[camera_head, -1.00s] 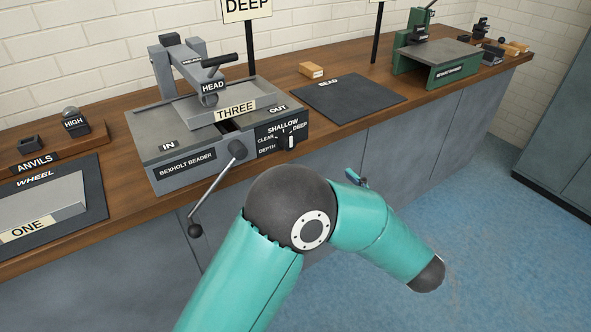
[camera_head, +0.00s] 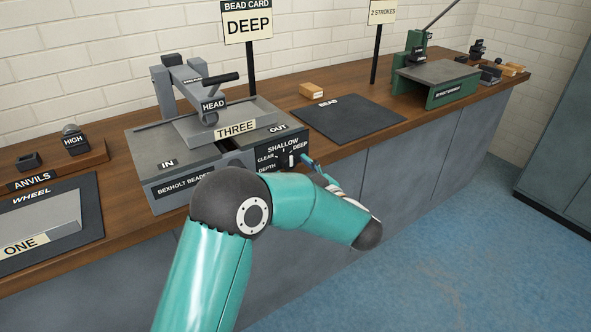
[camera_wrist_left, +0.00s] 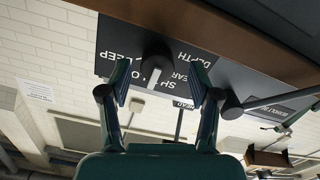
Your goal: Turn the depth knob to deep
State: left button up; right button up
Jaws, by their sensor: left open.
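The depth knob (camera_head: 289,159) is a small dark knob on the black front panel (camera_head: 262,163) of the Bexholt beader. The panel reads CLEAR, SHALLOW and DEEP, with DEEP at the right. My left gripper (camera_head: 308,161) is just right of the knob in the head view, partly hidden by my arm. In the left wrist view the gripper (camera_wrist_left: 158,84) is open, and the knob (camera_wrist_left: 156,64) shows between its fingertips, with no clear contact. My right gripper is out of view.
A bead card reading DEEP (camera_head: 248,24) stands behind the beader. A crank lever (camera_wrist_left: 232,106) lies close beside one finger in the wrist view. A dark bead mat (camera_head: 350,118) is right of the beader, and a green machine (camera_head: 436,85) stands farther right.

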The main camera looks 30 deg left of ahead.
pick_arm(q)
jog(key=shift+w+a, duration=0.25)
jog(key=shift+a, duration=0.45)
